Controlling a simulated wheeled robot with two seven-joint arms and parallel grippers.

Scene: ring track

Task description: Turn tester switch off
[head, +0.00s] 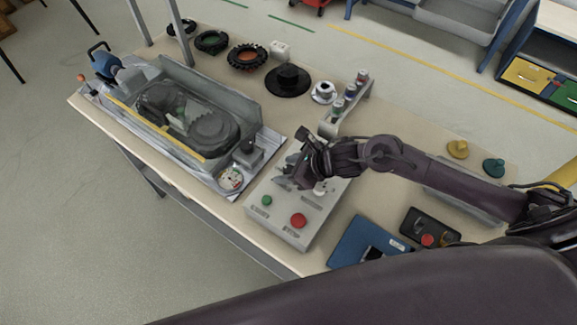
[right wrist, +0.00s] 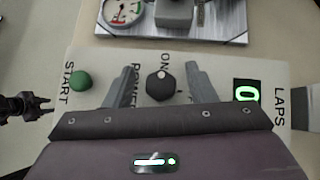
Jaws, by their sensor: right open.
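The tester panel (head: 281,210) is a pale box with a green button (head: 267,200) and a red button (head: 298,220). In the right wrist view a dark round power switch (right wrist: 160,86) stands beside the "ON" lettering. The green START button (right wrist: 81,80) is to its left, and a lit display (right wrist: 246,94) at the right reads 0. My right gripper (right wrist: 158,82) is open, a finger on each side of the switch with gaps showing. In the head view my right gripper (head: 299,177) is over the panel and hides the switch.
A clear-covered ring track (head: 190,112) stands left of the panel, with a gauge (head: 230,179) beside it. Tyres (head: 247,57) and a black disc (head: 288,79) lie behind.

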